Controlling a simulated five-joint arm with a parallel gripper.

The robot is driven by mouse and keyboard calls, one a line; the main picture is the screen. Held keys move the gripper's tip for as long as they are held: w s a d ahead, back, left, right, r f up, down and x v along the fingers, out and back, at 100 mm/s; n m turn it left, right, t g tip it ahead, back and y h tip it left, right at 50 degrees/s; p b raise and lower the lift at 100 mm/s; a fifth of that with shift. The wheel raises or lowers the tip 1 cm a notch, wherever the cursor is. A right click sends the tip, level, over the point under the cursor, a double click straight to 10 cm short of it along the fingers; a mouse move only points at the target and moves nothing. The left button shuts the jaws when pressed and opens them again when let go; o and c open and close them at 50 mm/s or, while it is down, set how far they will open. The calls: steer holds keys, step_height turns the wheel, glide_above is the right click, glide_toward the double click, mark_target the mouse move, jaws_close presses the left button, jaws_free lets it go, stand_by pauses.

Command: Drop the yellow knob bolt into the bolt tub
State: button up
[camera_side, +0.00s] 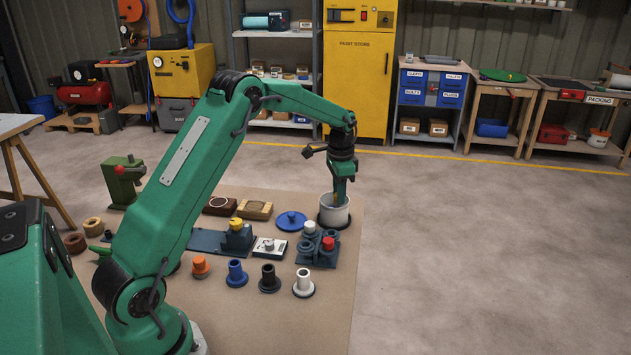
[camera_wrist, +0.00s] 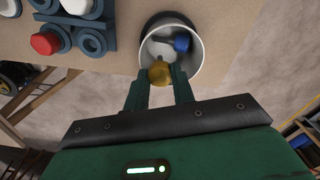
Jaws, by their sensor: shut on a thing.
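The yellow knob bolt (camera_wrist: 160,73) is between the fingertips of my gripper (camera_wrist: 158,84) in the wrist view. My gripper is shut on it. The bolt tub (camera_side: 335,213) is a round, pale, open tub at the right edge of the tan mat in the side view. My gripper (camera_side: 338,201) points down over the tub there, its tips at the tub's mouth. In the wrist view the tub (camera_wrist: 143,35) is directly beyond the fingertips, and the bolt overlaps its near rim. A blue piece (camera_wrist: 182,42) and a pale piece lie in the tub.
A dark rack (camera_side: 318,255) with white and red-topped pieces stands just left of the tub. A blue lid (camera_side: 291,221) lies nearby. Orange, blue, black and white (camera_side: 304,283) flanged pieces stand in front. The floor right of the mat is clear.

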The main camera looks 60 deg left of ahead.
steer(key=o, duration=1)
steer(key=shift+o, duration=0.2)
steer(key=shift+r, duration=3.85)
